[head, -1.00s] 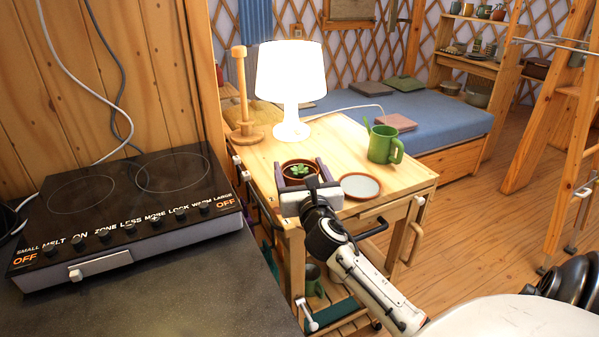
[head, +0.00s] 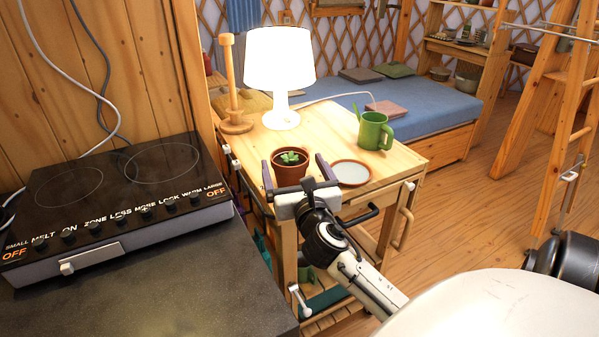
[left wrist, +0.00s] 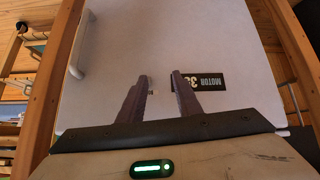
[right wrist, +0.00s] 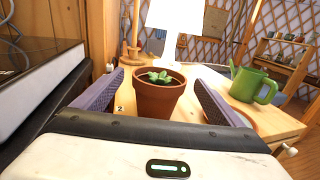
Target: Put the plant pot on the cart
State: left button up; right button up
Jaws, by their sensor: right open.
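The plant pot (head: 292,174) is terracotta with a small green succulent. It appears to stand upright on the wooden top of the cart (head: 390,178), near its front left edge; its base is partly hidden. My right gripper (head: 296,166) is open, with one finger on each side of the pot. In the right wrist view the pot (right wrist: 158,100) stands between the spread fingers, with gaps on both sides. My left gripper (left wrist: 162,80) shows only in the left wrist view, open and empty in front of a pale panel.
On the cart top are a lit white lamp (head: 280,65), a wooden holder (head: 235,120), a green watering can (head: 374,131) and a pale saucer (head: 350,172) close to the right finger. A black cooktop (head: 115,190) is at the left. Floor is clear at the right.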

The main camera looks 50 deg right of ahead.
jog(key=v, duration=0.7)
jog(key=shift+s+a+f, duration=0.1)
jog(key=shift+f, duration=0.05)
